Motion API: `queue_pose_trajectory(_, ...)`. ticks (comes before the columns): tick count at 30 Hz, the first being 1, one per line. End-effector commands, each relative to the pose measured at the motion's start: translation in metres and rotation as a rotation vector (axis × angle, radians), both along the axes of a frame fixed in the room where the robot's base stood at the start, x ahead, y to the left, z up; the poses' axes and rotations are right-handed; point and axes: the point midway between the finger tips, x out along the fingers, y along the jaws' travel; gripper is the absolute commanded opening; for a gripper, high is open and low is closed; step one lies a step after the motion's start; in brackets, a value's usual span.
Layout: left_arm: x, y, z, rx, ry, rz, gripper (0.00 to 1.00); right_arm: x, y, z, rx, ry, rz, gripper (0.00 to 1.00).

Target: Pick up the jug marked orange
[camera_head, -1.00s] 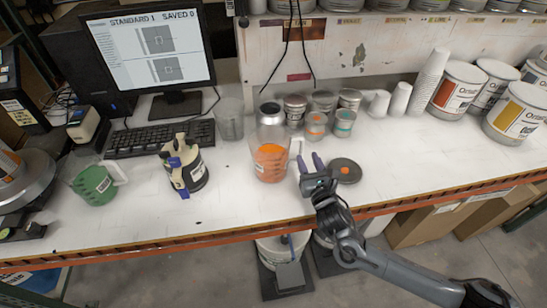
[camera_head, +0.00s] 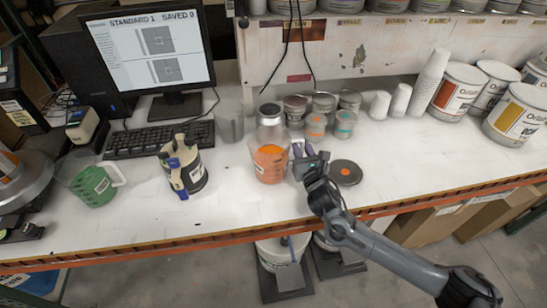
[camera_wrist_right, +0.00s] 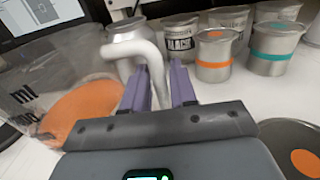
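The clear jug with orange colorant and an orange mark (camera_head: 270,164) stands upright on the white counter. In the right wrist view its clear body (camera_wrist_right: 60,80) fills the left side, with orange inside. Its white handle (camera_wrist_right: 143,50) loops toward my right gripper. My right gripper (camera_head: 303,148) is at the handle side of the jug. In the wrist view its two purple fingers (camera_wrist_right: 162,88) are on either side of the handle, with little gap visible. The fingers' contact with the handle is partly hidden. My left gripper is not in view.
A green jug (camera_head: 93,186) and a dark-and-cream container (camera_head: 184,172) stand to the left. A metal can (camera_head: 270,114) and several small tins (camera_head: 316,126) stand close behind the orange jug. A round dark lid (camera_head: 345,172) lies right of the gripper. The front counter is clear.

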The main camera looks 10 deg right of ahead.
Motion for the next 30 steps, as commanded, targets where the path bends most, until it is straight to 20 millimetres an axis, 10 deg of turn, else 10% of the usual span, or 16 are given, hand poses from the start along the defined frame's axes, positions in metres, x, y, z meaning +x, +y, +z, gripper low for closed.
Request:
queue_pose_trajectory(5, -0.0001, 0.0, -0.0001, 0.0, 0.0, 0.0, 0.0, -0.0002, -0.0002, -0.0001, 0.0, 0.0, 0.0, 0.0)
queue_pose_trajectory(30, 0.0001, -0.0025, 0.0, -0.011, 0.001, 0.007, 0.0, -0.0003, -0.0003, -0.0002, 0.0, 0.0, 0.0, 0.0)
